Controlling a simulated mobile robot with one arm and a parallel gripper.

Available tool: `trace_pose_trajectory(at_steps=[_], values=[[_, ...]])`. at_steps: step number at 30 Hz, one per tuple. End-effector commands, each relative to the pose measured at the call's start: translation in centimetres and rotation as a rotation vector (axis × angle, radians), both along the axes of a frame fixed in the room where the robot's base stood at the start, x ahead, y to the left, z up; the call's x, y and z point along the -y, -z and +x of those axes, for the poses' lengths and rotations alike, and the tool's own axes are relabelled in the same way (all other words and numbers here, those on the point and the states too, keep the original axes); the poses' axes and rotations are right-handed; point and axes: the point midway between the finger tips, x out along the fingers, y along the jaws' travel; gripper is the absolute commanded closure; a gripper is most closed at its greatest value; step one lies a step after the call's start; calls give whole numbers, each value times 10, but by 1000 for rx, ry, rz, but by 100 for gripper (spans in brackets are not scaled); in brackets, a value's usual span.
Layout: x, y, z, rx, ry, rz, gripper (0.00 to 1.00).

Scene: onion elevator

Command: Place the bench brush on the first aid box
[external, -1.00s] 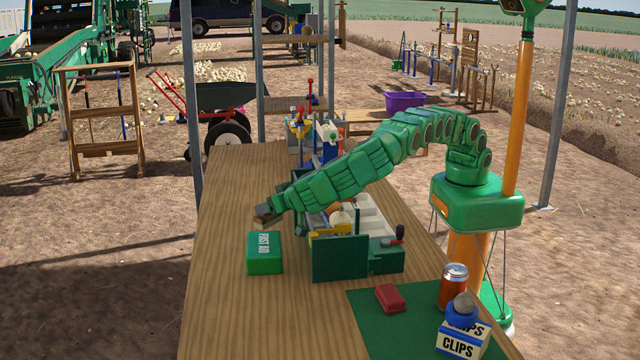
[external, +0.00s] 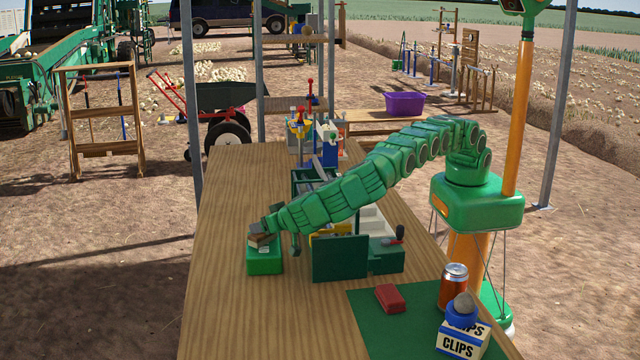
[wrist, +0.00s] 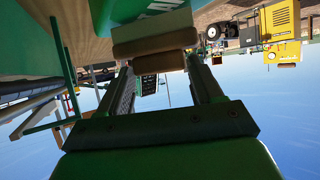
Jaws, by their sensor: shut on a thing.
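The bench brush (external: 259,241), a small wooden-brown block, is held at the tip of my gripper (external: 266,233). The green first aid box (external: 264,264) lies on the table directly below it. The brush covers part of the box's top in the external view; it looks at or just above the lid, and I cannot tell if they touch. In the wrist view my gripper (wrist: 160,62) has its two fingers on the brush (wrist: 155,42), and the box's green face with white lettering (wrist: 158,8) is close beyond it.
A red block (external: 390,298), an orange can (external: 454,285) and a clips box (external: 462,338) are at the front right. The table's left side (external: 225,200) is clear.

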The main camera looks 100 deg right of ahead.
Motion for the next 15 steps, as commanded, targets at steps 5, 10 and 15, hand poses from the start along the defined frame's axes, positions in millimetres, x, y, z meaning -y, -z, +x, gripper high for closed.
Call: trace_pose_trajectory(at_steps=[5,10,15], values=[[0,2,0,0,0,0,66],[0,3,0,0,0,0,66],[-1,5,-1,-1,0,0,21]])
